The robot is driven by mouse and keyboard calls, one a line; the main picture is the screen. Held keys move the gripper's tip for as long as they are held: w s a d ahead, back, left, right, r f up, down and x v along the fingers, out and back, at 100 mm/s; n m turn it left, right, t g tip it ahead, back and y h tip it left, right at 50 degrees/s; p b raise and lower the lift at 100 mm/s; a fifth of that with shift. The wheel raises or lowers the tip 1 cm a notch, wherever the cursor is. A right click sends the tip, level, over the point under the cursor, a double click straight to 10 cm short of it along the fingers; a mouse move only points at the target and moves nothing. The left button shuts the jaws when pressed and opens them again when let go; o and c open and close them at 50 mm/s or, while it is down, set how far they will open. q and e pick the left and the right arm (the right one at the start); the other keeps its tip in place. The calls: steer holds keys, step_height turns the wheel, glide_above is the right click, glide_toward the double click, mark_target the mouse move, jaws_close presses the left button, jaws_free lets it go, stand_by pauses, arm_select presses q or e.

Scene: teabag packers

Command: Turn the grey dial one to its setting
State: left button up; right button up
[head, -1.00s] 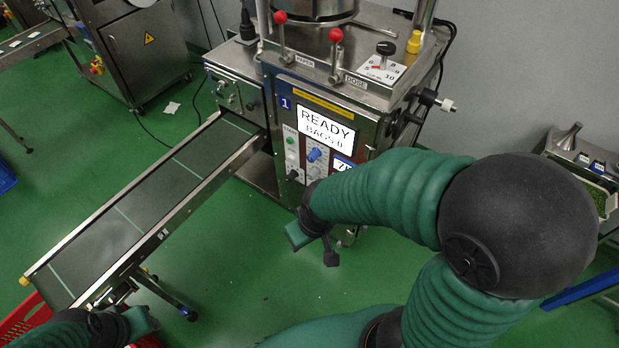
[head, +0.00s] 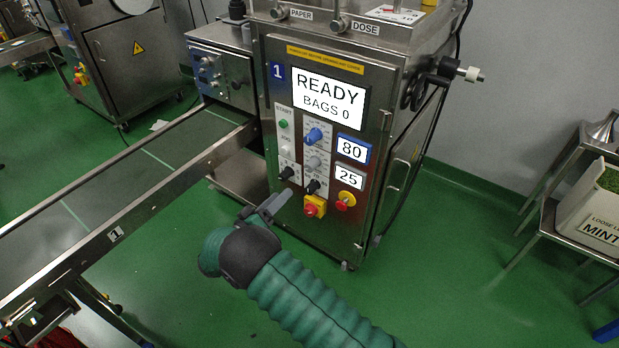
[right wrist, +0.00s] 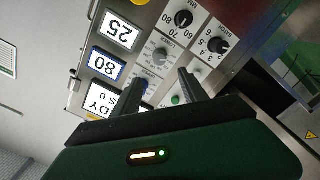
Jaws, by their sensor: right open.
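The grey dial (head: 314,162) sits on the front panel of machine 1, below the blue dial (head: 314,135). The grey dial also shows in the right wrist view (right wrist: 160,55), just past my fingertips and roughly between them. The number display beside it (head: 348,179) reads 25; the blue-framed display above (head: 352,149) reads 80. My right gripper (head: 277,203) is in front of the panel's lower left. In the right wrist view its two fingers (right wrist: 162,80) are apart with nothing between them. One finger partly covers the blue dial. My left gripper is out of view.
Black dials (head: 312,186), a red-and-yellow switch (head: 315,206) and a red stop button (head: 345,201) lie close below the grey dial. A green start button (head: 283,123) is left of the dials. A conveyor (head: 120,185) runs out at the left.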

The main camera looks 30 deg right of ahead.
mark_target(308, 169)
steer(key=b+x, duration=0.5)
steer(key=x, duration=1)
steer(key=shift+f, duration=0.1)
steer(key=shift+w+d, duration=0.15)
steer(key=shift+d, duration=0.15)
steer(key=shift+c, duration=0.3)
jaws_close()
